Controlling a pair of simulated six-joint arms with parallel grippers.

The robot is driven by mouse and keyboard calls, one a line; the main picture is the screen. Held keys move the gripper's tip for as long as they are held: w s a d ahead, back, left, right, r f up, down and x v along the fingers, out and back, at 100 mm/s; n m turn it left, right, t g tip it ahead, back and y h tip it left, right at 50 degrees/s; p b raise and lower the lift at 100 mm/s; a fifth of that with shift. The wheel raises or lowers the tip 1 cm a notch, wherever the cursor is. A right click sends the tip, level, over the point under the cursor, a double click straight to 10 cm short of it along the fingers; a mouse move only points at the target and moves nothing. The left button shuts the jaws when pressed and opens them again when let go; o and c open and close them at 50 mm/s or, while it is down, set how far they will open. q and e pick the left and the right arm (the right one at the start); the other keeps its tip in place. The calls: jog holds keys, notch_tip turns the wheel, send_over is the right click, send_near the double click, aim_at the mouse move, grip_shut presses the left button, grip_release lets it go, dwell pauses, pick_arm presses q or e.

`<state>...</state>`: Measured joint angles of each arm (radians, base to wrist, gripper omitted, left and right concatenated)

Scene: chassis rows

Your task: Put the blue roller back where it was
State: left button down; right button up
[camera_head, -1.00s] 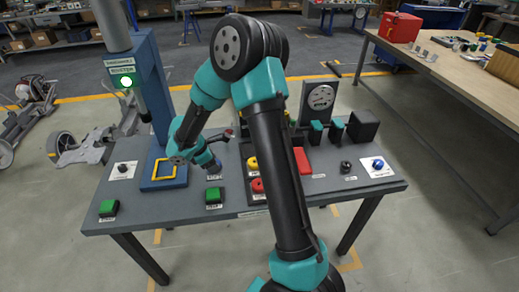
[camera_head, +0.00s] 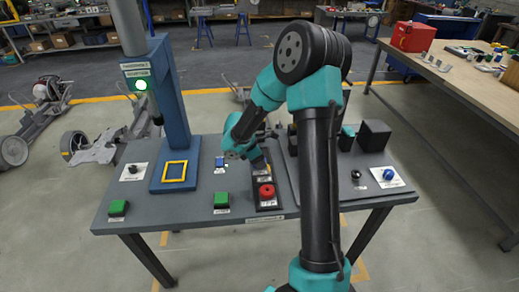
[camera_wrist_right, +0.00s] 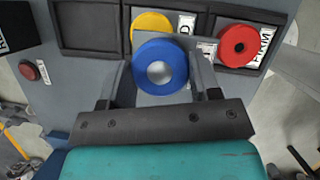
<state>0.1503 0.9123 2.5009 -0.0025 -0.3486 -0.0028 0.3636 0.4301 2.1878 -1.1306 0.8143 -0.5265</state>
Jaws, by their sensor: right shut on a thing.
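My right gripper (camera_head: 251,156) is over the black roller tray (camera_head: 270,208). In the right wrist view the gripper (camera_wrist_right: 160,72) is shut on the blue roller (camera_wrist_right: 138,68), a ring with a pale centre hole. Behind it, partly covered, is a yellow roller (camera_wrist_right: 150,22). A red roller (camera_wrist_right: 232,47) lies in a labelled compartment to the right; it also shows at the tray's near end in the head view (camera_head: 266,191). An empty dark compartment (camera_wrist_right: 88,25) shows to the left. Whether the blue roller touches the tray cannot be told. My left gripper is not in view.
Green buttons (camera_head: 118,207) stand on the grey table (camera_head: 180,213). A blue post with a yellow square frame (camera_head: 174,170) on its base stands left of the tray. A blue button (camera_head: 221,162), black blocks (camera_head: 374,135) and a blue knob (camera_head: 388,174) stand nearby.

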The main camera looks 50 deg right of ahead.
jog(key=w+d, duration=0.3)
jog(key=w+d+f, duration=0.1)
jog(key=w+d, duration=0.2)
jog(key=d, duration=0.1)
jog(key=w+d, duration=0.3)
jog(key=shift+w+d+f, duration=0.1)
jog(key=shift+d+f, duration=0.05)
jog(key=shift+d, duration=0.05)
jog(key=shift+w+d, duration=0.1)
jog(key=shift+w+d+f, duration=0.1)
jog(key=shift+d+f, duration=0.05)
jog(key=shift+f, duration=1.65)
jog(key=shift+f, duration=0.3)
jog(key=o, duration=1.1)
